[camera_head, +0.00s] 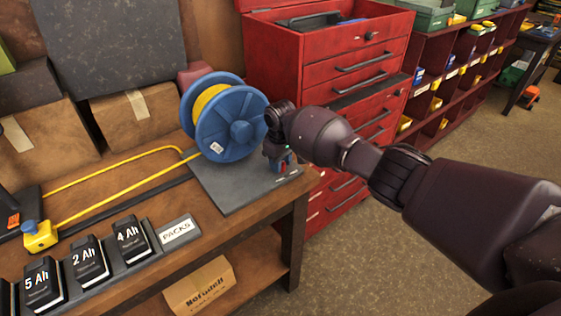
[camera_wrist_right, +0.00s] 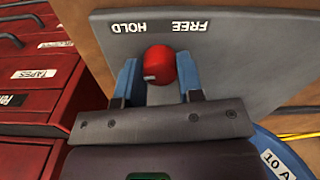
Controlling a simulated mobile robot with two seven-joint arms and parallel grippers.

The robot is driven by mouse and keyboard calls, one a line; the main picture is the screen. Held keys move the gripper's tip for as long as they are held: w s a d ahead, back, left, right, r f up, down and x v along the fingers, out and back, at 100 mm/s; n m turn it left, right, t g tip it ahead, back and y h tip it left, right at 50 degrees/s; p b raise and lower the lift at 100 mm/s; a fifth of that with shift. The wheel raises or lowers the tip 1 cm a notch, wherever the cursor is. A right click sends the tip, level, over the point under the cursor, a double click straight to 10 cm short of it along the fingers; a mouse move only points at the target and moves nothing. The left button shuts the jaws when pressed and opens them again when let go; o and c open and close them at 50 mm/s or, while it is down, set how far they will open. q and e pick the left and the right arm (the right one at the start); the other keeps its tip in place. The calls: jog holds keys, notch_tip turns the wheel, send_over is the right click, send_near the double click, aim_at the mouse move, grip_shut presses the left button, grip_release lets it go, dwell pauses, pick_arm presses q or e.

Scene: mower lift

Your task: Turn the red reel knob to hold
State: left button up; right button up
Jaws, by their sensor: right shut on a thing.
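The red reel knob (camera_wrist_right: 160,65) sits on a grey plate (camera_wrist_right: 262,60) in the right wrist view. My right gripper (camera_wrist_right: 157,82) has its blue fingers on both sides of the knob and is shut on it. A small pale mark shows low on the knob's left side. The words HOLD (camera_wrist_right: 128,27) and FREE (camera_wrist_right: 190,26) appear upside down beyond the knob. In the head view my right gripper (camera_head: 283,165) points down at the plate's right end, beside the blue reel (camera_head: 229,122), and mostly hides the knob. My left gripper is not in view.
A yellow cable (camera_head: 115,198) runs from the reel across the bench to a yellow block (camera_head: 40,236). Several battery packs (camera_head: 130,240) stand at the bench front. A red tool cabinet (camera_head: 335,50) stands close behind my right gripper.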

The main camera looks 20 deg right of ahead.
jog(key=o, duration=0.8)
jog(key=shift+o, duration=0.6)
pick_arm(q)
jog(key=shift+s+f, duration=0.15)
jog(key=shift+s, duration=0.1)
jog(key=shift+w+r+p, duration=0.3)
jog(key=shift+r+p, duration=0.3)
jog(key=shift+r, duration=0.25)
pick_arm(e)
notch_tip(320, 180, up, 11)
jog(key=shift+f, duration=0.2)
